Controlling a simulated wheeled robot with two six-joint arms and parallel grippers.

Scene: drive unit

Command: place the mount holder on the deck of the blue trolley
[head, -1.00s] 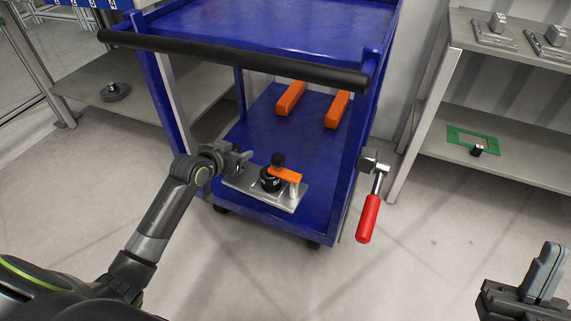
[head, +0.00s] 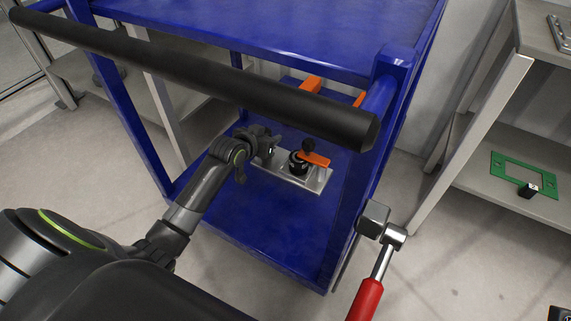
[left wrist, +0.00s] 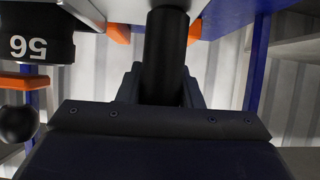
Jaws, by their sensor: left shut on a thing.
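The mount holder (head: 313,180) is a flat silver plate carrying a black round part, a black ball knob and an orange lever. My left gripper (head: 266,146) is shut at its left end. In the left wrist view the jaws (left wrist: 163,88) close around a dark upright cylinder; the holder's black part (left wrist: 35,35) marked 56 shows at left. The holder is over the lower deck (head: 270,220) of the blue trolley, roughly level; I cannot tell whether it touches. Only a sliver at the bottom right corner may be my right gripper (head: 561,313).
The trolley's black handle bar (head: 200,70) crosses above my left arm. Two orange blocks (head: 312,83) lie farther back on the deck, partly hidden. A red-handled tool (head: 368,298) hangs at the trolley's right post. A shelf (head: 540,200) with a green frame stands right. The deck's front is clear.

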